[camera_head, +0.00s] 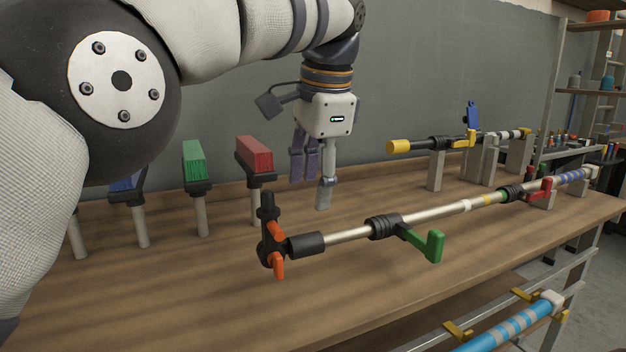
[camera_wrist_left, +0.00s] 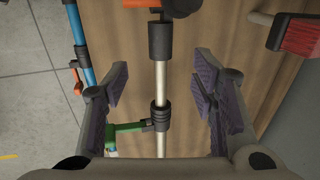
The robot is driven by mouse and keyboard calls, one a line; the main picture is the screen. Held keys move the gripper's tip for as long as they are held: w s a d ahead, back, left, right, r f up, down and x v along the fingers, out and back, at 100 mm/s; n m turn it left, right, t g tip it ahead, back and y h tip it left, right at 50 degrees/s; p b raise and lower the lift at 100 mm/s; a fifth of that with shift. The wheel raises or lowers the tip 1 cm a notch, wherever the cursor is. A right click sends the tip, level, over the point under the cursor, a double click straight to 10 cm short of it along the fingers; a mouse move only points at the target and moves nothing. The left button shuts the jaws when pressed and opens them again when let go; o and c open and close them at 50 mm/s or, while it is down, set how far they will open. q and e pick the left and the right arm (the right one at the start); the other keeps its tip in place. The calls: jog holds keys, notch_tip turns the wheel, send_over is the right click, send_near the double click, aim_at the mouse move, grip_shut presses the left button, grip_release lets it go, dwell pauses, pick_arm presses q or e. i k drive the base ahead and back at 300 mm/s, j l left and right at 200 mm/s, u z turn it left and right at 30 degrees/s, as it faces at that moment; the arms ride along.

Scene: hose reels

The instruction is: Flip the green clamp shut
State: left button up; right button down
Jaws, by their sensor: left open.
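The green clamp (camera_head: 433,246) is a lever standing out sideways from a black collar (camera_head: 384,227) on a silver pole (camera_head: 345,236). In the head view its lever points toward the front right, its end turned up, away from the pole. In the left wrist view the green clamp (camera_wrist_left: 125,128) sticks out left of the pole, near the left finger. My left gripper (camera_head: 312,190) is open and empty, pointing down, and appears left of the green clamp in the head view. In the left wrist view the pole runs between its fingers (camera_wrist_left: 162,85). My right gripper is not in view.
An orange-handled valve (camera_head: 273,248) sits at the pole's near end. Red (camera_head: 254,154) and green (camera_head: 194,160) blocks stand on posts behind. A red clamp (camera_head: 538,190) is farther along the pole. A yellow-ended pole (camera_head: 415,146) lies behind. The front tabletop is clear.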

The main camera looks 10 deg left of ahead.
aim_at(432, 249)
jog(key=k, duration=1)
